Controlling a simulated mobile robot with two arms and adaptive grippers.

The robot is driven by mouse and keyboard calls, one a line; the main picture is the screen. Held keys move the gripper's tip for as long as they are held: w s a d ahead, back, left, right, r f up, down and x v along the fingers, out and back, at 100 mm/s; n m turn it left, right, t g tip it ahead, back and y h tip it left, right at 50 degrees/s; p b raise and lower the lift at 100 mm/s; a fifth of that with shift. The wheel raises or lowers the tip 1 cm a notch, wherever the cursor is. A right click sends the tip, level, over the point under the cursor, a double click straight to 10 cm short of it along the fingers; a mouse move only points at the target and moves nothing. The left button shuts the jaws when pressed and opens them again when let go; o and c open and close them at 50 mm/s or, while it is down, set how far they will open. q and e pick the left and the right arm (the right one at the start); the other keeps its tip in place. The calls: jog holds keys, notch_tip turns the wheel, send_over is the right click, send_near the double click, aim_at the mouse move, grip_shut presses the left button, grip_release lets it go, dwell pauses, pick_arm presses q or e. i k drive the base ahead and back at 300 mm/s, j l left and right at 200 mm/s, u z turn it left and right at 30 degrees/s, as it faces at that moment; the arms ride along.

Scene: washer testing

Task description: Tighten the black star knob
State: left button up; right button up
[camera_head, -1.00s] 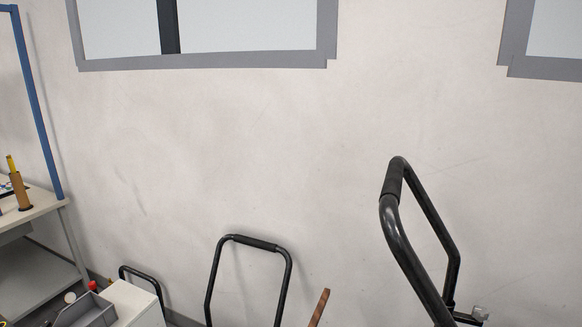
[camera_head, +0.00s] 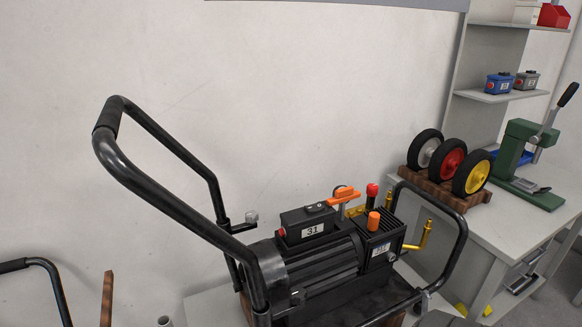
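A black pressure washer (camera_head: 320,262) with a motor and pump stands on a pale surface in the lower middle. Its black tube handle (camera_head: 165,205) rises to the upper left, with a dark grip at the top. I cannot pick out the black star knob for certain; the dark parts around the handle joints are too small to tell. Neither of my grippers can be made out in this view.
A grey workbench (camera_head: 528,212) at the right bears several wheels on a wooden rack (camera_head: 452,190) and a green press (camera_head: 517,165). Shelves (camera_head: 505,95) with small boxes stand behind it. Another black handle (camera_head: 40,268) is at the lower left. A bare wall fills the back.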

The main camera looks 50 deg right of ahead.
aim_at(298, 296)
jog(key=l+z, duration=0.15)
jog(key=z, duration=1.6)
